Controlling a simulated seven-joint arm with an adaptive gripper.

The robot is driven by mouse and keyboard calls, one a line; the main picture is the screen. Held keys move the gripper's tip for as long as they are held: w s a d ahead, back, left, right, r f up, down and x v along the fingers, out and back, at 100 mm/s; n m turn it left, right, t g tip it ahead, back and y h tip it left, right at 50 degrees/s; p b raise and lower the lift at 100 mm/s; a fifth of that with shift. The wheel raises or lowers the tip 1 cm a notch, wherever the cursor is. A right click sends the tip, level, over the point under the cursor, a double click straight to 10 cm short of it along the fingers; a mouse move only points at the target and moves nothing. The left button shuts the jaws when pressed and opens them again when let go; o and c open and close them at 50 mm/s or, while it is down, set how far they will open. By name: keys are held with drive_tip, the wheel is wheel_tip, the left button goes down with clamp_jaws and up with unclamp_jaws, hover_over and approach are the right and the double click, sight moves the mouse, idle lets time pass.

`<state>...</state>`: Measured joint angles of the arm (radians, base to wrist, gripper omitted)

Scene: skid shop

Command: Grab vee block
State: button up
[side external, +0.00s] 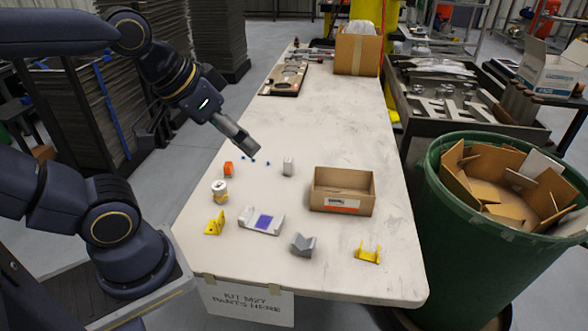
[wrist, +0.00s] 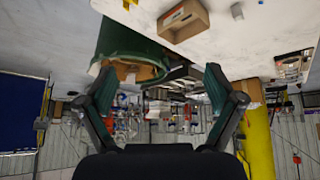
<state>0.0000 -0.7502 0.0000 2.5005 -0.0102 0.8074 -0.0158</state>
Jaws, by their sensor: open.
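The vee block appears to be the small grey block with a V-shaped notch (side external: 303,244), standing near the front of the white table (side external: 340,135) in the side view. My gripper (side external: 255,160) is above the table, up and to the left of that block in the picture and well apart from it. In the wrist view my gripper (wrist: 160,88) has its two fingers spread with nothing between them. I cannot make out the vee block in the wrist view.
A green bin (side external: 440,220) stands right.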

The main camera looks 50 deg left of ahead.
drive_tip(key=w+d+r+n+t, duration=0.2)
drive_tip(key=w+r+t, duration=0.25)
drive_tip(key=w, duration=0.45)
drive_tip(key=w+d+r+n+t, duration=0.25)
drive_tip(key=w+r+t, duration=0.2)
drive_tip(key=w, duration=0.35)
drive_tip(key=n+g+y, duration=0.2)
drive_tip(key=g+y, duration=0.3)
drive_tip(key=y, duration=0.2)
approach(304, 244)
drive_tip(key=w+a, duration=0.2)
drive_tip(key=w, duration=0.1)
drive_tip(key=shift+w+r, duration=0.1)
drive_tip(key=shift+r, duration=0.05)
drive_tip(key=x, duration=0.5)
drive_tip(key=shift+w+a+f, duration=0.15)
drive_tip(key=shift+f, duration=0.3)
